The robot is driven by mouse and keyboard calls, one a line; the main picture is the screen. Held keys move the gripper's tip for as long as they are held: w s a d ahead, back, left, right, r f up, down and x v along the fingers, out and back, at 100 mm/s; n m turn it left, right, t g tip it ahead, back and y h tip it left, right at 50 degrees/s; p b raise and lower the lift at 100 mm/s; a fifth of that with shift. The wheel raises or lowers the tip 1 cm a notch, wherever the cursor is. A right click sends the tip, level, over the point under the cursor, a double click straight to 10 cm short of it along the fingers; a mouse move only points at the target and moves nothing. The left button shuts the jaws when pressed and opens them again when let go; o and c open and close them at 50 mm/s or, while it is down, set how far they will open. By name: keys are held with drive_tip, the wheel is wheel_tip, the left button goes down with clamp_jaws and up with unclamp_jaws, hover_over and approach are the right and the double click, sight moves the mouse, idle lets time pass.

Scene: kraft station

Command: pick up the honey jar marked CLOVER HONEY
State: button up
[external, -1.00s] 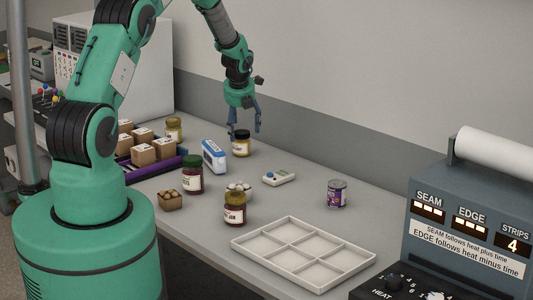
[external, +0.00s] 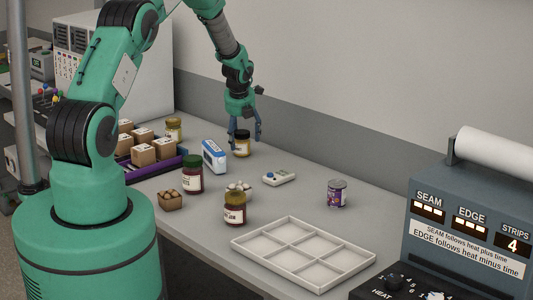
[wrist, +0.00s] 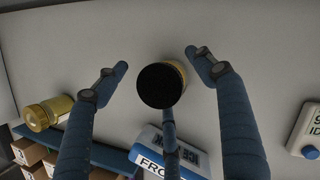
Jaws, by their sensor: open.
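A jar with a black lid (external: 242,150) stands upright on the bench towards the wall; its marking cannot be read. It also shows from above in the wrist view (wrist: 160,85), where the lid hides most of its amber body. My gripper (external: 245,137) is open and points down around the top of this jar. In the wrist view my gripper (wrist: 157,64) has fingers spread left and right of the jar, with clear gaps, and another finger at its near side. Whether that finger touches the lid cannot be told.

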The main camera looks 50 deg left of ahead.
drive_tip(key=shift+r, duration=0.1)
drive_tip(key=c, duration=1.7)
drive_tip(key=shift+r, duration=4.9)
clamp_jaws()
